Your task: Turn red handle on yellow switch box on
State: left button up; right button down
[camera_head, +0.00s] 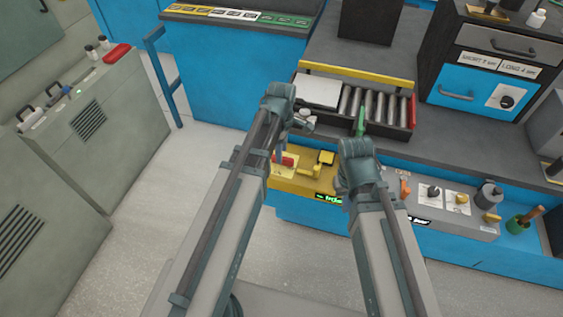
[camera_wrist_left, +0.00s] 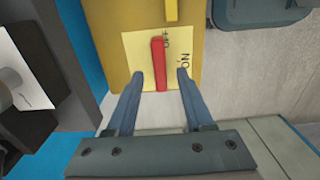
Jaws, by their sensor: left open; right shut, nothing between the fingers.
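The yellow switch box (camera_head: 311,185) sits at the front of the bench in the head view and fills the top of the left wrist view (camera_wrist_left: 118,25). Its red handle (camera_wrist_left: 159,62) is a straight bar on a pale yellow label (camera_wrist_left: 140,45). The bar runs nearly up and down in the wrist view, with ON lettering to its right and small lettering near its upper end. My left gripper (camera_wrist_left: 160,74) is open, with one finger on each side of the handle and gaps showing. In the head view the handle (camera_head: 289,160) is partly hidden by my left gripper (camera_head: 281,152).
A yellow lever (camera_head: 326,158) stands on the box right of the red handle. A grey panel with knobs (camera_head: 450,212) is to the right. Floor at left is clear.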

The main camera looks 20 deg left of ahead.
pick_arm(q)
notch_tip(320, 180, down, 2)
jog(key=shift+f+b, duration=0.15)
jog(key=shift+b, duration=0.55)
grip_shut()
